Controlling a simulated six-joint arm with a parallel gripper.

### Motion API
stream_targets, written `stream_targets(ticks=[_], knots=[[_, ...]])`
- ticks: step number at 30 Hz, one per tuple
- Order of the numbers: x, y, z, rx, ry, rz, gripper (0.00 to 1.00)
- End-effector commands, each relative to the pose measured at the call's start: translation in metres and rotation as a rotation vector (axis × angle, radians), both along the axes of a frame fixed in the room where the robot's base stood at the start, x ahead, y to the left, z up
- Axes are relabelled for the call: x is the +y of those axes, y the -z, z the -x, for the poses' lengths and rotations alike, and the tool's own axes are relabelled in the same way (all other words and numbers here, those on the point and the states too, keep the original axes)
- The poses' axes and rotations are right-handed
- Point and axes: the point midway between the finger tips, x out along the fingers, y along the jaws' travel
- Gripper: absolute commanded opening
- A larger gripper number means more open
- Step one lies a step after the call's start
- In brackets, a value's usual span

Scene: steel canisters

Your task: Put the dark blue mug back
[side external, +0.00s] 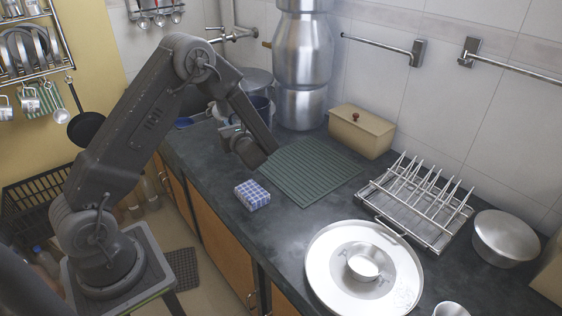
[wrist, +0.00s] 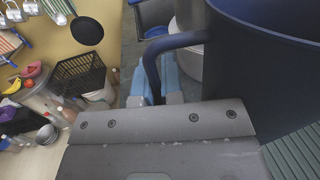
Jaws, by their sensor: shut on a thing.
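The dark blue mug (wrist: 255,85) fills the right side of the wrist view, with its handle (wrist: 172,42) toward the left. My gripper (wrist: 157,88) is shut on that handle with its light blue fingertips. In the side external view the mug (side external: 262,106) shows only in part behind my forearm, in front of the tall steel vessel, and looks upright. Whether its base touches anything is hidden. The ribbed green mat (side external: 309,170) lies on the dark counter just right of my arm.
A tall steel vessel (side external: 302,70) and a tan box (side external: 361,131) stand at the back. A blue checked block (side external: 252,195) sits near the front edge.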

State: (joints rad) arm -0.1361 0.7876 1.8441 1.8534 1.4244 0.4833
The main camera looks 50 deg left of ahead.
Motion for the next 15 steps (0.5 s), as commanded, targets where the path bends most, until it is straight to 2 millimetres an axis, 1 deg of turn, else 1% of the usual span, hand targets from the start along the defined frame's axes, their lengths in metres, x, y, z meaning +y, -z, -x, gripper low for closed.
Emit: stream_targets(ticks=[1,3,5,7,11,15], knots=[[0.009,-0.002,0.008,-0.002,-0.037,0.001,0.0],[0.018,-0.002,0.016,-0.001,-0.074,0.003,0.0],[0.022,-0.002,0.02,0.0,-0.095,0.004,0.0],[0.023,0.0,0.021,0.002,-0.109,0.005,0.0],[0.013,0.011,0.007,0.003,-0.112,0.005,0.0],[-0.006,0.029,-0.016,0.002,-0.109,0.005,0.0]])
